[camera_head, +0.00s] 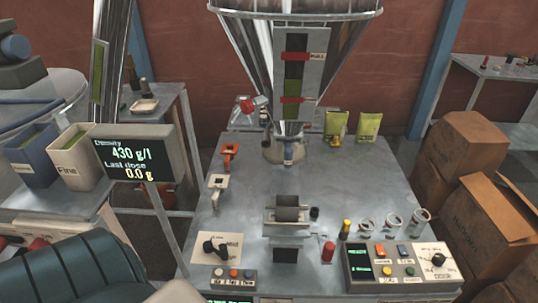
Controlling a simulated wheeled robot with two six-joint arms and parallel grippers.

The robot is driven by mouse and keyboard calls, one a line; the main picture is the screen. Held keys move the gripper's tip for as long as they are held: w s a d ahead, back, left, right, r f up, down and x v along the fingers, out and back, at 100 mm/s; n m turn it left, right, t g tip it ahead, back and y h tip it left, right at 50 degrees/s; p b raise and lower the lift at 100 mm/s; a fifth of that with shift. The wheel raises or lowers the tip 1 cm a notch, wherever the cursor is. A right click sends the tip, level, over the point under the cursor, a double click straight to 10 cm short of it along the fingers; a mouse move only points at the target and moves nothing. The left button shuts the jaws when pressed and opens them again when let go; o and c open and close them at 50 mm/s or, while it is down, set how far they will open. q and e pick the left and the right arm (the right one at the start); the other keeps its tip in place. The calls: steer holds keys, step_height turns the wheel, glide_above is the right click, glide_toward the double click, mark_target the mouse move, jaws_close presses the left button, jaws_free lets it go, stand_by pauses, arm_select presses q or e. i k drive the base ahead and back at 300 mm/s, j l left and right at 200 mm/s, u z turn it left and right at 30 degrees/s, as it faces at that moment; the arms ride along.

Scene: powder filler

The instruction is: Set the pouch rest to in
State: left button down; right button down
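A grey metal bracket (288,215) stands at the middle of the powder filler's table, below the filling spout (288,155). It looks like the pouch rest, with a small black knob (314,213) at its right side. A dark square (286,255) lies in front of it. I cannot tell from this view whether the rest is in or out. Neither of my grippers is in view.
A black lever (215,248) on a plate stands front left. A control box (400,263) with buttons and a dial stands front right. Small jars (393,222), a red cylinder (328,252) and a yellow one (345,229) stand near it. A display (133,158) rises at left.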

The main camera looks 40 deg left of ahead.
mark_target(302, 229)
steer(key=u, duration=1.05)
